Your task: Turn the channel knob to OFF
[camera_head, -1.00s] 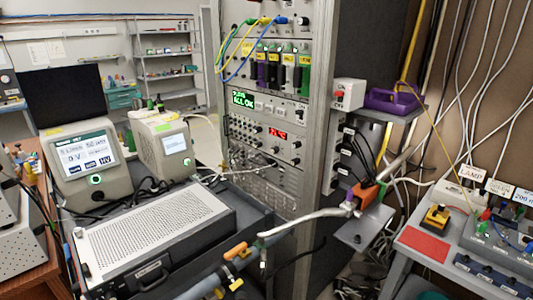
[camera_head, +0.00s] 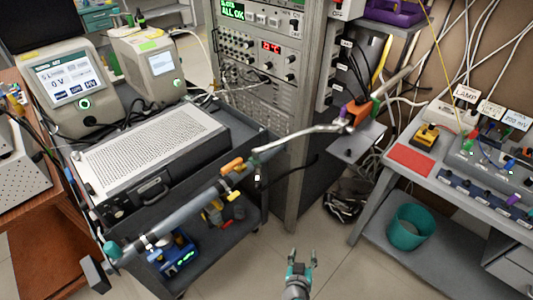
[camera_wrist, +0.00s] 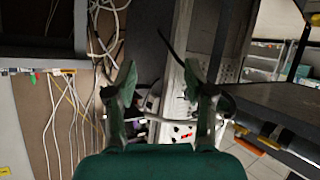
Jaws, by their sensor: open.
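My gripper (camera_head: 301,256) is low at the bottom of the head view, open and empty above the floor. In the wrist view its two fingers (camera_wrist: 160,82) stand apart with nothing between them. The instrument rack (camera_head: 262,115) stands beyond it. A black knob (camera_head: 294,25) sits at the right of the panel with the green ALL OK display. Another black knob (camera_head: 291,60) sits by the red display. I cannot read which knob is the channel knob or where it points. My gripper is well apart from both.
A cart (camera_head: 264,150) with a perforated-top instrument (camera_head: 150,160) stands at the left. Floor around my gripper is clear.

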